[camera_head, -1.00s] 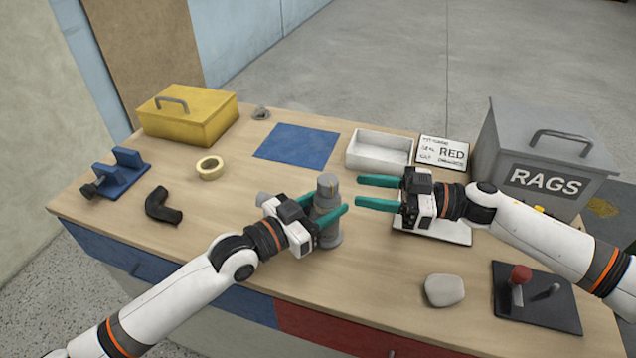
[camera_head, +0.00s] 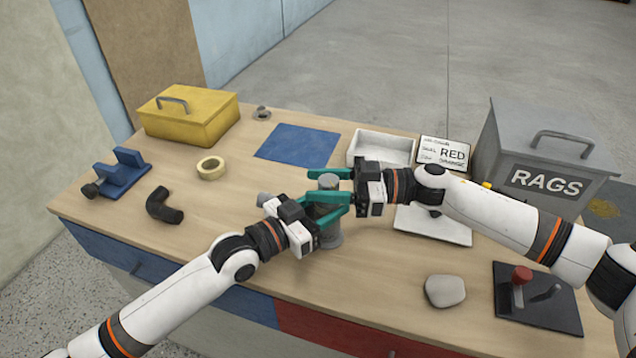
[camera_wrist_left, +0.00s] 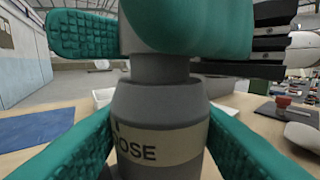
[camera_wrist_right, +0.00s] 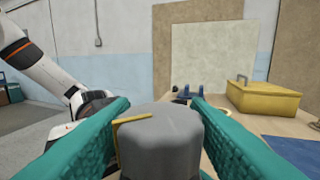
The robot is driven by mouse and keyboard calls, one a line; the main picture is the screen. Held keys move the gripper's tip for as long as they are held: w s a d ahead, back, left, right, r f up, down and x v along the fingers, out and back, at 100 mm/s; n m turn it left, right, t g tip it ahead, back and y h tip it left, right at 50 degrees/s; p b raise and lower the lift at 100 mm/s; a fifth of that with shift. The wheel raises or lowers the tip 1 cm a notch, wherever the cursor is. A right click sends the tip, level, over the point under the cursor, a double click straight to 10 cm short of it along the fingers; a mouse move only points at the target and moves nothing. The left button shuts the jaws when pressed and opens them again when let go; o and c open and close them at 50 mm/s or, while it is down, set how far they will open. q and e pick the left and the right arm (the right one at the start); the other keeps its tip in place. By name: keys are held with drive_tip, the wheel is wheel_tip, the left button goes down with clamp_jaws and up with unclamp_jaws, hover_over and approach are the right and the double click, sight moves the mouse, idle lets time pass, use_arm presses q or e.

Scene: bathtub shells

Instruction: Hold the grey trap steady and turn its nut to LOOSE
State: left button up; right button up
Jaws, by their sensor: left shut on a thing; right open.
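The grey trap (camera_head: 331,238) stands upright on the bench, and its grey nut (camera_head: 328,181) is at the top. Contact with the fingers is unclear.
A white tray (camera_head: 352,152) and a RED sign (camera_head: 452,153) stand behind. A grey RAGS box (camera_head: 490,150) is at right. A grey stone (camera_head: 444,291) and a red-knobbed lever plate (camera_head: 550,315) lie at front right. A yellow box (camera_head: 190,125) and tape roll (camera_head: 203,172) are at left.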

drive_tip(key=shift+a, duration=0.5)
drive_tip(key=c, duration=0.7)
drive_tip(key=shift+t, duration=0.3)
drive_tip(key=m+t, duration=0.1)
drive_tip(key=t, duration=0.1)
drive_tip(key=m+t+h, duration=0.1)
drive_tip(key=m+t, duration=0.1)
drive_tip(key=t, duration=0.1)
drive_tip(key=m+t+h, duration=0.1)
drive_tip(key=m+t, duration=0.1)
drive_tip(key=shift+w, duration=0.3)
drive_tip(key=shift+w+d+m+t+h, duration=0.1)
drive_tip(key=shift+w+m+t+h, duration=0.05)
drive_tip(key=shift+m+t+h, duration=0.8)
drive_tip(key=shift+w+d+m+t+h, duration=0.1)
drive_tip(key=shift+m+t+h, duration=0.55)
drive_tip(key=shift+m+t, duration=0.6)
drive_tip(key=shift+t+h, duration=0.3)
drive_tip(key=shift+t, duration=0.1)
drive_tip(key=shift+w+d, duration=0.1)
